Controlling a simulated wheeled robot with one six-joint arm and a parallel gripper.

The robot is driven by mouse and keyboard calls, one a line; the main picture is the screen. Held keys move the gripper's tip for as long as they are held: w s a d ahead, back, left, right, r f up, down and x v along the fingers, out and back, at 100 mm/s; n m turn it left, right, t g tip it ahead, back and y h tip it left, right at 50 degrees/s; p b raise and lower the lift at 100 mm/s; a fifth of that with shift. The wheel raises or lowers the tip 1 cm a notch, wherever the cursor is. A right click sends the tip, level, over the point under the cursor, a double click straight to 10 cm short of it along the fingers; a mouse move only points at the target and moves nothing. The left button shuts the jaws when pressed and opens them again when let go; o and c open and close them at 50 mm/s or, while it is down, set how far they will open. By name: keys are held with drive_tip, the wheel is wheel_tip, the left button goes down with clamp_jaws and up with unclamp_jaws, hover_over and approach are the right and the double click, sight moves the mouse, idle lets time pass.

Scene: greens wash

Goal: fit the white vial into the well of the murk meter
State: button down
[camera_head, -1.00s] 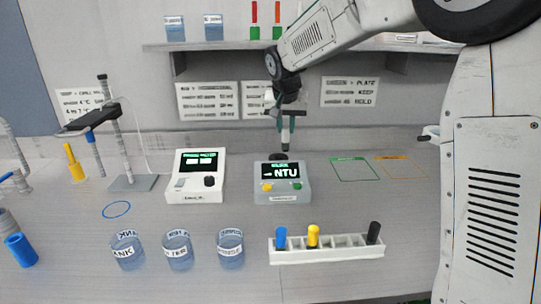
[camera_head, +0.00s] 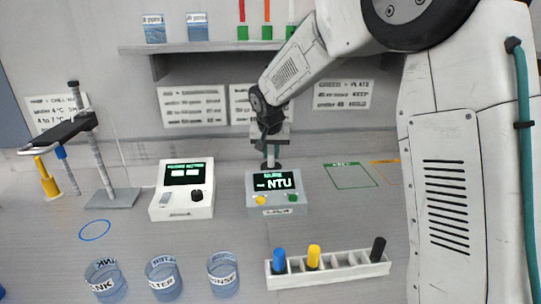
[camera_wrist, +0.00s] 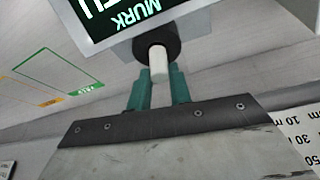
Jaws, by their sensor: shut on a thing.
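The murk meter (camera_head: 279,206) is a grey box with a lit screen, a yellow button and a green button. Its dark ring-shaped well (camera_wrist: 141,46) shows behind the screen in the wrist view. My gripper (camera_head: 270,154) is over the back of the meter. In the wrist view its teal fingers (camera_wrist: 160,82) are shut on the white vial (camera_wrist: 158,62). The vial overlaps the dark ring in that view; I cannot tell how far it sits inside. In the head view the vial is hardly visible.
A second white meter (camera_head: 182,205) stands left of the murk meter. A white rack (camera_head: 331,271) with blue, yellow and black vials is in front. Several labelled beakers (camera_head: 164,279) stand front left. A shelf (camera_head: 230,47) runs behind. Green-outlined bench area (camera_head: 350,176) is clear.

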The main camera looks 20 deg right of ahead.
drive_tip(key=shift+f, duration=0.55)
drive_tip(key=c, duration=1.3)
unclamp_jaws()
drive_tip(key=shift+r, duration=0.1)
drive_tip(key=v, duration=1.2)
drive_tip(key=s+d+f+n+g, duration=0.1)
drive_tip(key=s, duration=1.2)
drive_tip(key=s+d+f+n+g+y, duration=0.1)
drive_tip(key=s+d, duration=0.1)
drive_tip(key=s, duration=1.1)
drive_tip(key=s+d+f+n+g, duration=0.1)
drive_tip(key=s+d+n, duration=0.1)
drive_tip(key=s, duration=1.1)
drive_tip(key=shift+s+f+y, duration=0.2)
drive_tip(key=shift+s+y, duration=0.1)
